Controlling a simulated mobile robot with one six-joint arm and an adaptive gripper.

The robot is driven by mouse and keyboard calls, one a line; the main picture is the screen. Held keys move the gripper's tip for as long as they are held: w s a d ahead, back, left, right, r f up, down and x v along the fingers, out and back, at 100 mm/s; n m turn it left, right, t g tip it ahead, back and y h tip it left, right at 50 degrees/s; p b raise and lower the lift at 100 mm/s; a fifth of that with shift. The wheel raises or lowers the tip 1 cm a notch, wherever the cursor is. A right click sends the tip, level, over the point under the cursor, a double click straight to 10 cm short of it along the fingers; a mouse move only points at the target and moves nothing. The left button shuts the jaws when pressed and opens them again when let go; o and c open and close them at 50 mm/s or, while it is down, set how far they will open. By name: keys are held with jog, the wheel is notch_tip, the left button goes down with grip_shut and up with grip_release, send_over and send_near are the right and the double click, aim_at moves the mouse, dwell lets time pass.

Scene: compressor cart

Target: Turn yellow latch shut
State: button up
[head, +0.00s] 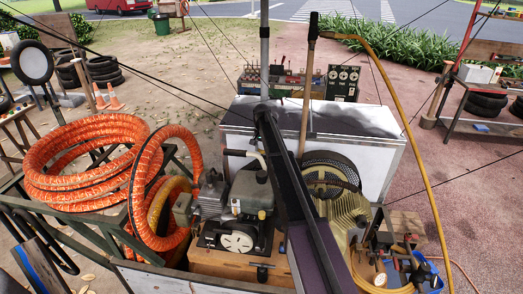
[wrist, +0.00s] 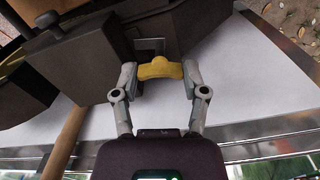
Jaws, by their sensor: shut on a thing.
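The yellow latch (wrist: 160,69) shows in the wrist view at the upper middle, in front of a dark box-like housing (wrist: 95,55). My gripper (wrist: 160,76) has one finger on each side of the latch and is shut on it. The latch lies crosswise between the fingertips. A small grey bracket shows just behind the latch. In the head view I cannot make out the latch or my gripper.
A white panel (wrist: 235,70) with a metal edge lies behind the latch. A wooden handle (wrist: 65,140) stands at the lower left of the wrist view. In the head view, orange hose coils (head: 85,165), a compressor engine (head: 235,205) and a yellow hose (head: 425,165) crowd the cart.

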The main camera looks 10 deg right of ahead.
jog(key=shift+n, duration=1.3)
jog(key=o, duration=1.2)
jog(key=shift+c, duration=0.2)
jog(key=shift+m, duration=0.5)
